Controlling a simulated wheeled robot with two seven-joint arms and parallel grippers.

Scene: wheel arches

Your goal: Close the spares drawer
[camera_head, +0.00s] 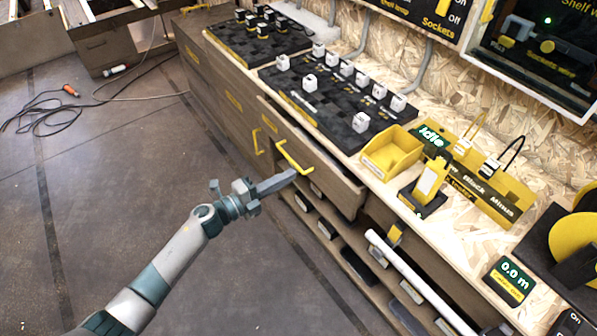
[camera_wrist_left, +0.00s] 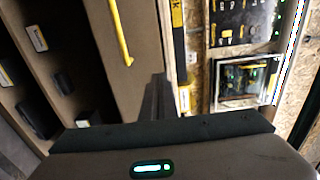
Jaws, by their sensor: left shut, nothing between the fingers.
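A brown drawer front (camera_head: 325,172) with a yellow bar handle (camera_head: 293,157) is under the bench top. It appears to stand out a little from the cabinet; no label reading "spares" is legible on it. My left gripper (camera_head: 291,175) is shut and empty, its tips at the drawer front just below the handle. I cannot tell whether they touch. In the left wrist view the drawer front (camera_wrist_left: 135,75) and its yellow handle (camera_wrist_left: 119,32) show ahead, with the dark closed fingers (camera_wrist_left: 155,98) close to the front. My right gripper is not in view.
Another yellow handle (camera_head: 256,142) is just left. Open shelves with dark and pale items (camera_head: 358,265) lie below right, beside a white tube (camera_head: 415,280). A yellow bin (camera_head: 392,152) stands on the bench.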

